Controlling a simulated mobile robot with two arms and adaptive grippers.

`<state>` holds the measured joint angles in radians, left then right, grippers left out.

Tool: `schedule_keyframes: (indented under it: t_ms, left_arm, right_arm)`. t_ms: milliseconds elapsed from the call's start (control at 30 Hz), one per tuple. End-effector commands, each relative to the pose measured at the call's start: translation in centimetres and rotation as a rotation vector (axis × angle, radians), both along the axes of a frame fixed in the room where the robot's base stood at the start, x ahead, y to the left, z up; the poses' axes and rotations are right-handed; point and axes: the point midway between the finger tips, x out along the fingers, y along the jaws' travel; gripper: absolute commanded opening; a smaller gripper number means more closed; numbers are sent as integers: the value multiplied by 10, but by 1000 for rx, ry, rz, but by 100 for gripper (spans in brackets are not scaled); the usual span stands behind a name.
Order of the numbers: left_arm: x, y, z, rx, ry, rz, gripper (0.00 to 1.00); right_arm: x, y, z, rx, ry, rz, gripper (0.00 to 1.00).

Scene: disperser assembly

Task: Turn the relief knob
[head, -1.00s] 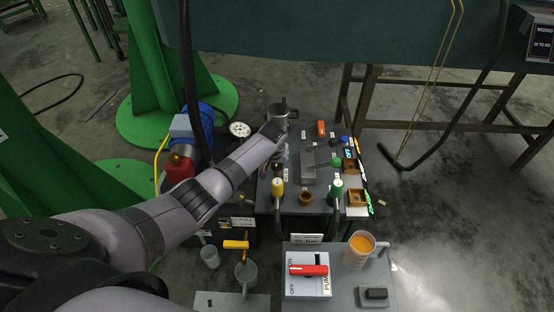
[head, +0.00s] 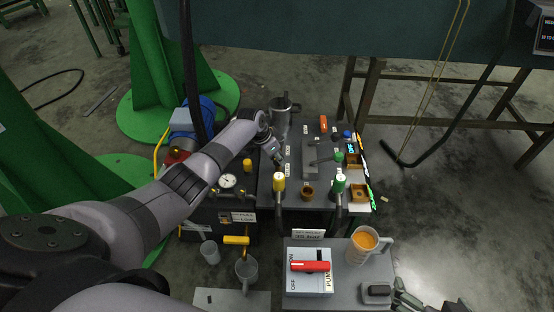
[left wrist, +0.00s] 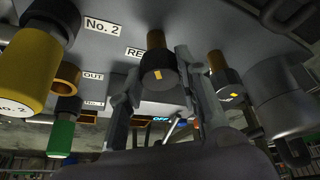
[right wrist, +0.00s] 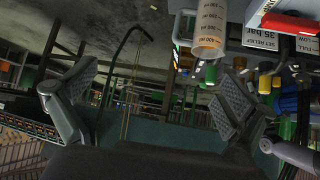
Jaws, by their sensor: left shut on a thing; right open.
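The relief knob (left wrist: 157,72), dark with a yellow mark and a brown stem, sits beside a label starting "RE", partly cut off, in the left wrist view. My left gripper (left wrist: 158,90) has one finger on each side of it and is shut on it. In the head view my left gripper (head: 271,148) is at the left part of the dark panel (head: 290,150) and hides the knob. My right gripper (head: 412,298) is open and empty at the bottom right edge; its spread fingers also show in the right wrist view (right wrist: 150,100).
A pump switch box with a red handle (head: 310,266), a jug of orange liquid (head: 364,243) and a relief-setting sign (head: 308,234) stand in front. Yellow (head: 279,183) and green (head: 339,184) handles rise near the panel's front. A gauge (head: 228,181) is left of it.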

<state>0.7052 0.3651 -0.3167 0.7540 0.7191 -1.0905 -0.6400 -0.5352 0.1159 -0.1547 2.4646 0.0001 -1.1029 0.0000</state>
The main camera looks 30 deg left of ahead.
Motion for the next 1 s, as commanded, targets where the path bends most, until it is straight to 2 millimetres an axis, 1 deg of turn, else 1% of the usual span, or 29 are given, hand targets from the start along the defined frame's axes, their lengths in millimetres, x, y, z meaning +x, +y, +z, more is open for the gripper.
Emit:
schedule_keyframes:
  t_ms: [33, 100, 300, 467, 767, 800, 1000]
  left_arm:
    - [1, -1, -1, 0, -3, -19, 4]
    - [1, -1, -1, -1, -3, -44, 4]
    - [1, 0, 0, 0, -4, -86, 4]
    - [1, 0, 1, 1, -3, -96, 4]
    - [1, -1, 1, 1, -3, -96, 4]
    - [1, -1, 1, 1, -3, -96, 33]
    - [1, 0, 1, 1, -2, -95, 47]
  right_arm:
    - [7, 3, 3, 10, -43, 4, 100]
    - [16, 6, 11, 22, -97, 7, 100]
    - [28, 11, 26, 42, -188, 14, 100]
    - [31, 13, 30, 48, -211, 16, 100]
    - [31, 13, 30, 47, -212, 15, 100]
    - [31, 13, 30, 47, -212, 15, 100]
    - [31, 12, 30, 47, -211, 15, 100]
